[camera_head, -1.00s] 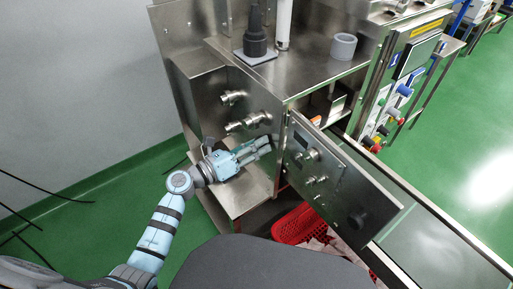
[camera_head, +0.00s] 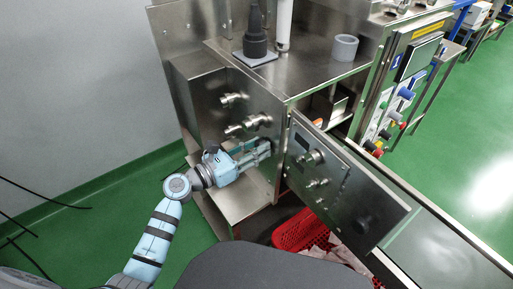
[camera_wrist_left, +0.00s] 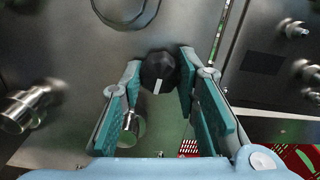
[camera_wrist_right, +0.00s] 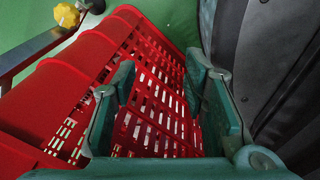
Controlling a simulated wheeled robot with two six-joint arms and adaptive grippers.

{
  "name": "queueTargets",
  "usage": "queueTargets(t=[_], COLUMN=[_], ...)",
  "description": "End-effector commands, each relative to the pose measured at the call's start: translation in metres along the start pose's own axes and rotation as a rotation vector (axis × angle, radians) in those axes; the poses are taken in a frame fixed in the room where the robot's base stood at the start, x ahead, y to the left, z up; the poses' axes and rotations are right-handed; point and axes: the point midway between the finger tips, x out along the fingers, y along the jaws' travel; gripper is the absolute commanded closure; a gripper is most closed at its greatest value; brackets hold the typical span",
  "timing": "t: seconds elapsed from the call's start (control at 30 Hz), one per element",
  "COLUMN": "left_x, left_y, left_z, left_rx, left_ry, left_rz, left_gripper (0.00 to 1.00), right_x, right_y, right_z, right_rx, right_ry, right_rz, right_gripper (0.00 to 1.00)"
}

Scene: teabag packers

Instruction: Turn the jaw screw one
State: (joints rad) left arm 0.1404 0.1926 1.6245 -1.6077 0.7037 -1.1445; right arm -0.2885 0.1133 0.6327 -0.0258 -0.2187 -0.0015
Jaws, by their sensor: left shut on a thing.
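A black knob (camera_wrist_left: 157,72) with a white mark sits on the steel machine panel in the left wrist view. My left gripper (camera_wrist_left: 160,64) is shut on this knob, with one teal finger on either side. In the head view my left gripper (camera_head: 267,147) reaches the steel cabinet (camera_head: 205,100) below its metal knobs; the black knob is hard to make out there. Metal screw knobs stick out of the panel above the gripper (camera_head: 248,125). My right gripper (camera_wrist_right: 160,64) shows only in the right wrist view, open and empty above a red basket (camera_wrist_right: 150,100).
An opened steel door (camera_head: 345,185) with knobs stands just right of my left gripper. The red basket (camera_head: 298,230) lies below it. A conveyor (camera_head: 440,235) runs at the right. A grey ring (camera_head: 344,47) and a dark cone (camera_head: 255,35) stand on the machine top.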

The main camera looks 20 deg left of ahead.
Motion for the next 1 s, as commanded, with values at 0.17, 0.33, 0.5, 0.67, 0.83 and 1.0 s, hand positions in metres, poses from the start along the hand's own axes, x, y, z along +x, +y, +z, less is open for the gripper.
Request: queueTargets(t=[0.17, 0.33, 0.5, 0.67, 0.83, 1.0], left_x=[-0.001, 0.0, 0.0, -0.01, -0.051, -0.097], left_y=[-0.001, -0.001, -0.001, 0.0, 0.0, -0.001], left_z=[-0.004, -0.002, -0.002, -0.002, -0.003, -0.003], left_rx=[-0.003, -0.003, -0.002, -0.001, 0.0, -0.002], left_ry=[0.008, 0.005, 0.003, 0.005, 0.01, 0.01], left_rz=[-0.002, -0.002, -0.002, 0.0, -0.001, -0.002], left_gripper=[0.68, 0.51, 0.51, 0.51, 0.51, 0.51], right_x=[0.0, 0.0, 0.0, 0.0, 0.0, 0.0], right_y=[0.0, 0.0, 0.0, -0.001, -0.001, -0.001], right_z=[0.0, 0.0, 0.001, 0.001, 0.001, 0.001], right_rx=[0.0, 0.001, 0.0, 0.001, 0.001, 0.001], right_ry=[0.0, 0.0, -0.002, -0.001, -0.001, -0.002], right_rz=[0.0, 0.0, 0.0, -0.001, -0.002, -0.002], right_gripper=[0.6, 0.6, 0.6, 0.6, 0.6, 0.6])
